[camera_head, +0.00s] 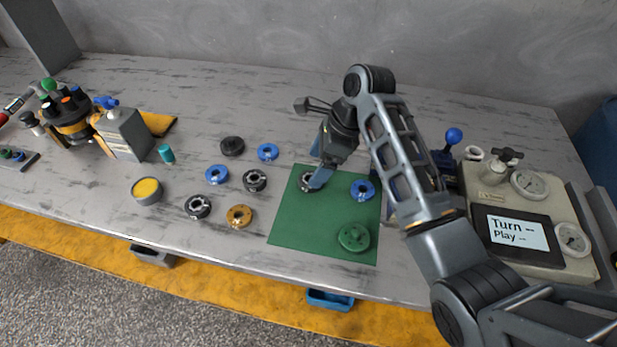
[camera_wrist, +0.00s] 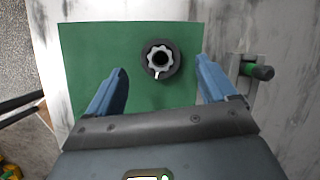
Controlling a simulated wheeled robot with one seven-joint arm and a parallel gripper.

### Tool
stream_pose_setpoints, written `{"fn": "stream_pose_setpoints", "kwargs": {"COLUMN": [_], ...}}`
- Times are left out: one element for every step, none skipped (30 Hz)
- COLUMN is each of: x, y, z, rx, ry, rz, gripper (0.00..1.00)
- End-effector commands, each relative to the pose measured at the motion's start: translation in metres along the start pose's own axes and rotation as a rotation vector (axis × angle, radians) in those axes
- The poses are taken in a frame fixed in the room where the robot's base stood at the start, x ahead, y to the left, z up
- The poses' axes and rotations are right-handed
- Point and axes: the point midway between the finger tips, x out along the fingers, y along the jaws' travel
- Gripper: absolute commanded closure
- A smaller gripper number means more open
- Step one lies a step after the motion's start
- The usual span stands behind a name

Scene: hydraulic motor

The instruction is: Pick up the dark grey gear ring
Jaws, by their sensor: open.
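A dark grey ring (camera_head: 306,183) with a lighter, toothed centre lies on the green mat (camera_head: 300,225). It also shows in the wrist view (camera_wrist: 173,69), near the mat's far edge in that picture. My gripper (camera_head: 317,182) is over this ring, its blue fingers partly covering it in the head view. In the wrist view my gripper (camera_wrist: 162,70) is open and empty, with the ring between the lines of its fingertips. I cannot tell how high the fingertips are above the mat. Similar dark rings (camera_head: 255,180), (camera_head: 198,207) and a darker one (camera_head: 232,146) lie left of the mat.
A blue ring (camera_head: 362,189) and a green round part (camera_head: 353,238) share the mat. Blue rings (camera_head: 217,174), (camera_head: 268,152), an orange ring (camera_head: 239,216) and a yellow-topped tin (camera_head: 147,191) lie left. A gauge unit (camera_head: 540,255) stands at right.

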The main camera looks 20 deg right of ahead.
Motion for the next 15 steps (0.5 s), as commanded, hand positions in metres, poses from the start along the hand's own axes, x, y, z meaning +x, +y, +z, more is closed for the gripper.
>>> {"fn": "stream_pose_setpoints", "kwargs": {"x": [0.005,0.009,0.015,0.020,0.024,0.030,0.034,0.037,0.041,0.043,0.044,0.046,0.046,0.046,0.046], "y": [0.000,0.000,0.000,0.000,0.000,0.000,0.000,0.000,0.000,0.000,0.000,0.000,0.000,0.000,0.000], "z": [-0.002,-0.002,-0.004,-0.004,-0.005,-0.005,-0.005,-0.005,-0.004,-0.005,-0.005,-0.005,-0.005,-0.005,-0.004], "rx": [0.002,0.002,0.002,0.003,0.003,0.001,0.001,0.001,0.001,0.001,0.001,0.001,0.001,0.001,0.001], "ry": [0.001,0.001,0.002,0.001,0.002,0.001,0.001,0.001,0.000,0.001,0.001,0.000,0.000,0.000,0.000], "rz": [0.002,0.002,0.004,0.002,0.003,0.002,0.002,0.002,0.001,0.001,0.001,0.000,0.000,-0.001,-0.001], "gripper": [0.15,0.15,0.15,0.15,0.15,0.15,0.15,0.15,0.15,0.15,0.15,0.15,0.15,0.15,0.15]}}
